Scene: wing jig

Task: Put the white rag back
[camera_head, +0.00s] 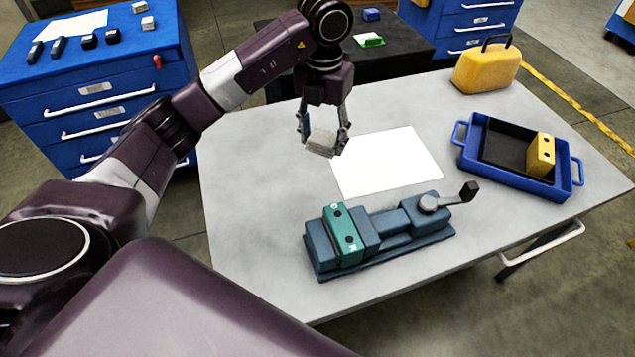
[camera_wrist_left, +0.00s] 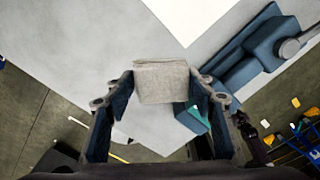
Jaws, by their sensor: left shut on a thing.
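The white rag (camera_head: 320,144) is a folded, greyish-white block of cloth. My left gripper (camera_head: 323,132) is shut on it and holds it at the left edge of the white sheet. In the left wrist view the rag (camera_wrist_left: 162,82) sits between the two fingers of the gripper (camera_wrist_left: 160,92). The rag looks raised above the table, but the height is hard to tell. The white sheet (camera_head: 395,165) lies flat and bare on the grey table (camera_head: 240,215). My right gripper is in neither view.
A blue-grey vise (camera_head: 385,235) with a teal block (camera_head: 343,236) stands at the table's front. A blue tray (camera_head: 477,133) with a yellow block (camera_head: 540,154) is at the right. A yellow case (camera_head: 487,68) stands at the back right. The table's left part is clear.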

